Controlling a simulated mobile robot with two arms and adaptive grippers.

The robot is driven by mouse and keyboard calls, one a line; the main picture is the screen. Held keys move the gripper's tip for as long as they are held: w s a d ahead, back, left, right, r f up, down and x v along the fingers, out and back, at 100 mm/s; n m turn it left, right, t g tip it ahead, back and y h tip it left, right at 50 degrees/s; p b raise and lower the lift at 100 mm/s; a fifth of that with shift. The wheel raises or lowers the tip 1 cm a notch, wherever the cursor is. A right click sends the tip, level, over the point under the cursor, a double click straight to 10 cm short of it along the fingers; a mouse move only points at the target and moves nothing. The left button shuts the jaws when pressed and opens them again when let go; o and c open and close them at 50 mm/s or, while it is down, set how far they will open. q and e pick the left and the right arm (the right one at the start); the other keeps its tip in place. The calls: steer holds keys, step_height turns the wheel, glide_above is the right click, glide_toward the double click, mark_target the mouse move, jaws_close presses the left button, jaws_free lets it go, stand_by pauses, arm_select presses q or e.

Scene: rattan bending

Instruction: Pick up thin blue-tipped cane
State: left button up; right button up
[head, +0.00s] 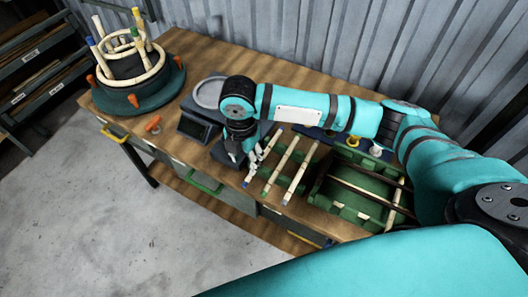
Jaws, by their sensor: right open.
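The leftmost cane (264,157) has blue tips. The middle cane (281,166) has a green tip, and the rightmost cane (300,172) has a dark blue tip at its near end. I cannot tell from here which blue-tipped cane is thin. My right gripper (254,160) is open, pointing down just left of and very close to the leftmost cane. It partly hides what is beside that cane, and I cannot tell whether it touches it. My left gripper is out of view.
A grey scale (196,122) and round plate (210,93) are to the left. A dark green bending jig (133,80) with ringed and upright canes stands at the far left. A corrugated wall backs the bench.

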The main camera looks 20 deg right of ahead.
step_height(320, 180, down, 2)
steer(key=shift+f, duration=0.1)
steer(key=shift+d+f+p, duration=0.2)
steer(key=shift+f+p, duration=0.1)
steer(key=shift+p, duration=0.05)
steer(key=f, duration=0.2)
steer(key=f+p, duration=0.1)
steer(key=shift+d+f, duration=0.35)
steer(key=shift+s+f, duration=0.1)
steer(key=shift+f, duration=0.25)
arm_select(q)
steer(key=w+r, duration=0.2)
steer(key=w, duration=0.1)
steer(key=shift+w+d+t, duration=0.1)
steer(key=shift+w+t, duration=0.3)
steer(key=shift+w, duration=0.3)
arm_select(e)
jaws_close()
